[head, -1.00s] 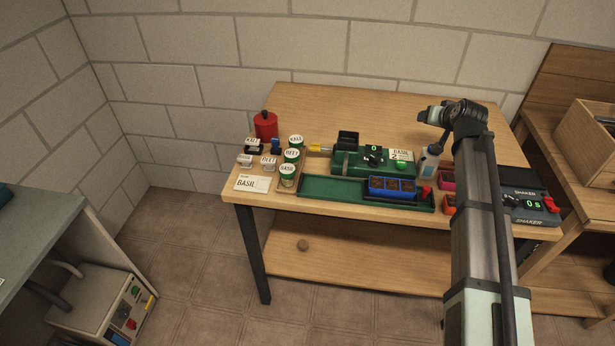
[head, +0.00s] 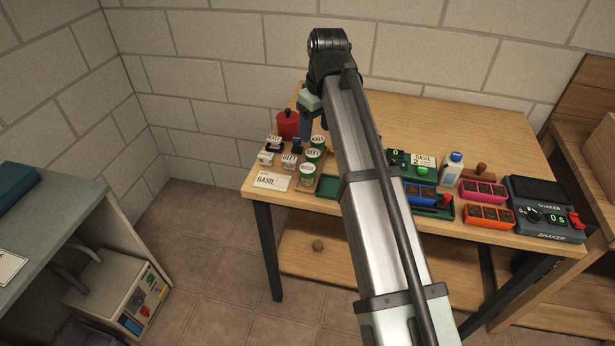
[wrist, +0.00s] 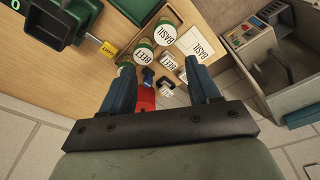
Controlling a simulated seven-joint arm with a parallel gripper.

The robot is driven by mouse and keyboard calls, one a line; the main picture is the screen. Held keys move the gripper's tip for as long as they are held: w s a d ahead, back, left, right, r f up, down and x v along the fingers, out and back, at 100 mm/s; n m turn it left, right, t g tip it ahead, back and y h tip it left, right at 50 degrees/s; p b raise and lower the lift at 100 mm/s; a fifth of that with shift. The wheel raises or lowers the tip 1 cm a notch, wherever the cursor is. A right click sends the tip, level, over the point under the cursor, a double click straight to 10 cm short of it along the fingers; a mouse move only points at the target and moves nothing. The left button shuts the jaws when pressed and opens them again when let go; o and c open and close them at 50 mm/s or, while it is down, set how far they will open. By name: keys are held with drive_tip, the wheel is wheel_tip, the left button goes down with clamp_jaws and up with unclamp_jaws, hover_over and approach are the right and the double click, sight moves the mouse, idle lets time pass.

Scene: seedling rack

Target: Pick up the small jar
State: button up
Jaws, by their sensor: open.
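Several green jars with white round lids stand in a row on the table's left part. In the head view they are the KALE jar (head: 318,142), the BEET jar (head: 313,156) and the BASIL jar (head: 307,172). The wrist view shows the BASIL jar (wrist: 165,32), the BEET jar (wrist: 143,54) and a third jar (wrist: 124,70) partly behind a finger. I cannot tell which is the small jar. My gripper (head: 306,133) is above the back of this group, pointing down. In the wrist view its blue fingers (wrist: 162,88) are wide apart with nothing held.
Small white-labelled containers (head: 289,161), a blue item (head: 297,146) and a red can (head: 288,124) crowd close to the jars. A BASIL card (head: 272,181) lies at the front left edge. Seed trays (head: 483,193) and a shaker (head: 543,208) stand right. The table's back right is clear.

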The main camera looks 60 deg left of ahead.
sight(308, 168)
drive_tip(key=f, duration=0.4)
drive_tip(key=s+a+f, duration=0.1)
drive_tip(key=f, duration=0.8)
drive_tip(key=shift+s+a+f, duration=0.15)
drive_tip(key=shift+a+f, duration=0.1)
drive_tip(key=shift+a, duration=0.1)
drive_tip(key=c, duration=0.9)
drive_tip(key=shift+o, duration=0.2)
drive_tip(key=shift+r, duration=0.15)
